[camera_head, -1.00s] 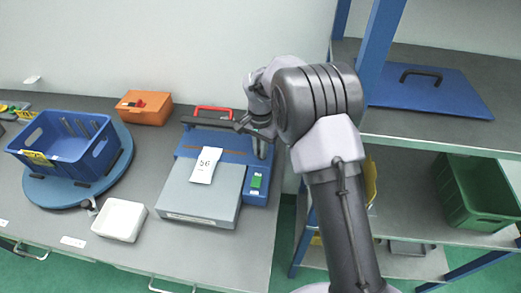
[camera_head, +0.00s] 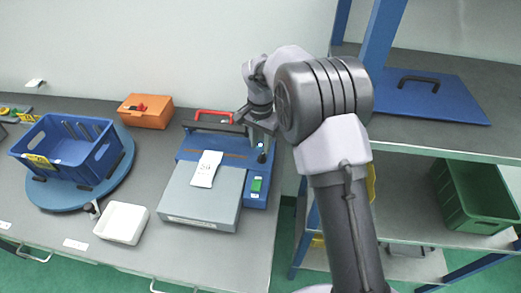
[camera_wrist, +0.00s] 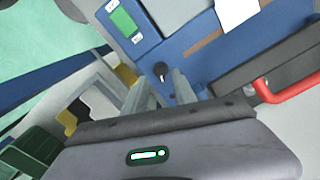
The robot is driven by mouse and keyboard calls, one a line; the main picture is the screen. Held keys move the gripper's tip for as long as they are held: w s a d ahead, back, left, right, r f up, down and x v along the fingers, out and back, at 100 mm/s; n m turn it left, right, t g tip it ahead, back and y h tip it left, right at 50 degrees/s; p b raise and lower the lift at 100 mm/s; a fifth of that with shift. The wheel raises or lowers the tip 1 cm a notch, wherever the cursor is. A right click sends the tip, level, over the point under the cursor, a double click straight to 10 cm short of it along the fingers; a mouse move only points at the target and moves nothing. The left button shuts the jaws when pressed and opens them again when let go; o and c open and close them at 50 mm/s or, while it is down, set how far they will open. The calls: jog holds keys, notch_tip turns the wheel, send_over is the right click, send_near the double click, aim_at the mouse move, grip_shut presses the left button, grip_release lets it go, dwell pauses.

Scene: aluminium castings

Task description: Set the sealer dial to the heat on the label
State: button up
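The blue sealer (camera_head: 258,200) with a grey plate stands on the bench. Its small black dial (camera_head: 262,157) sits at the right side, above a green panel (camera_head: 256,184). In the wrist view the dial (camera_wrist: 160,69) shows a pale pointer mark; no scale is readable. A white label (camera_head: 206,168) lies across the sealer; its print is too blurred to read now. My gripper (camera_head: 261,143) is over the sealer's right back part, just behind the dial. In the wrist view my gripper (camera_wrist: 158,82) has its fingers apart, with the dial just beyond and between the tips, not gripped.
A red handle (camera_head: 213,112) with a dark bar stands at the sealer's back, close beside my gripper. A blue crate (camera_head: 68,150) on a round turntable, a white tray (camera_head: 122,222) and an orange box (camera_head: 145,111) are left. A blue-framed shelf (camera_head: 440,148) stands right.

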aim_at(260, 156)
notch_tip(260, 156, up, 12)
jog(key=p, duration=0.3)
jog(key=shift+r, duration=0.2)
jog(key=s+d+r+n+t+y+b, duration=0.1)
jog(key=s+d+r+t+b, duration=0.2)
jog(key=s, duration=0.6)
jog(key=s+d+r+n+y+b, duration=0.1)
jog(key=s+d+r+b, duration=0.3)
jog(key=s, duration=0.5)
jog(key=s+d+f+t+b, duration=0.1)
jog(key=s+f, duration=0.4)
jog(key=s, duration=0.8)
jog(key=shift+s+f+t+b, duration=0.3)
jog(key=shift+s+t+b, duration=0.1)
jog(key=shift+t+b, duration=0.45)
